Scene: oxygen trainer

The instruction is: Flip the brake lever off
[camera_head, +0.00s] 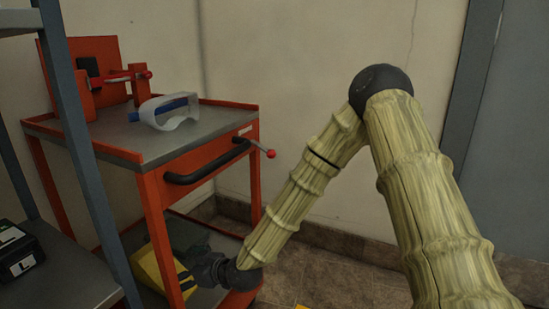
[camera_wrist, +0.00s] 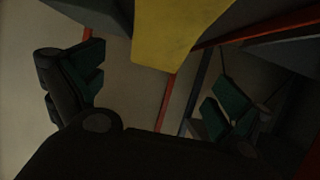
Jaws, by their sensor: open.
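A thin dark lever with a red ball knob (camera_head: 270,153) sticks out from the right side of the red cart, just under its top. It looks like the brake lever, though I cannot be certain. My gripper (camera_head: 192,274) is low at the cart's lower shelf, well below and left of the knob. In the wrist view my gripper (camera_wrist: 155,100) shows its dark green finger pads wide apart with nothing between them. A yellow object (camera_head: 150,270) is beside the fingers; a yellow surface (camera_wrist: 175,35) also shows in the wrist view. The lever is not recognisable there.
The red cart (camera_head: 157,185) has a grey top holding clear goggles (camera_head: 168,109) and a red clamp-like fixture (camera_head: 128,80). A black handle (camera_head: 205,163) runs along its front. A blue-grey rack post (camera_head: 85,160) stands at left. Floor right of the cart is open.

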